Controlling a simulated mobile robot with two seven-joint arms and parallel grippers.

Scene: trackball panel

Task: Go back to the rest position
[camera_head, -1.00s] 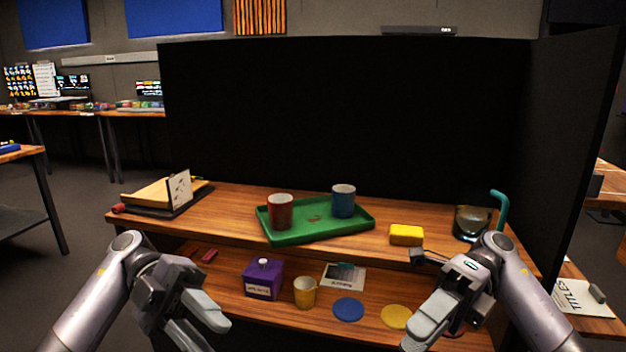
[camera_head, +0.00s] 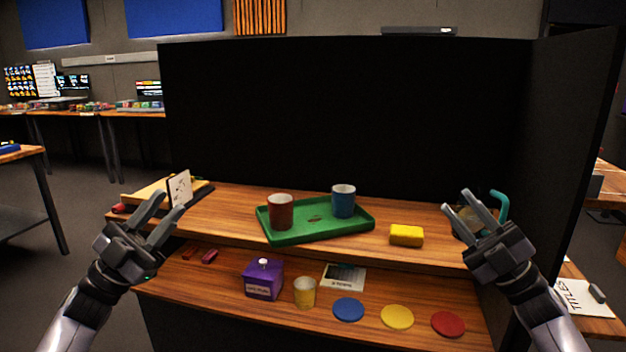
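My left gripper (camera_head: 157,216) is raised at the left, its two fingers apart and pointing up, with nothing between them. It overlaps the left end of the desk in the picture. My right gripper (camera_head: 477,205) is raised at the right, also with its fingers apart and empty. It partly covers the dark glass pot (camera_head: 460,222) with the teal handle (camera_head: 502,205). Both grippers appear apart from the objects on the desk.
On the upper shelf, a green tray (camera_head: 322,232) holds a red mug (camera_head: 281,212) and a blue mug (camera_head: 343,201); a yellow block (camera_head: 406,235) lies beside it. The lower shelf holds a purple box (camera_head: 263,280), a yellow cup (camera_head: 304,291) and blue, yellow and red discs (camera_head: 448,323). A black panel (camera_head: 340,110) stands behind.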

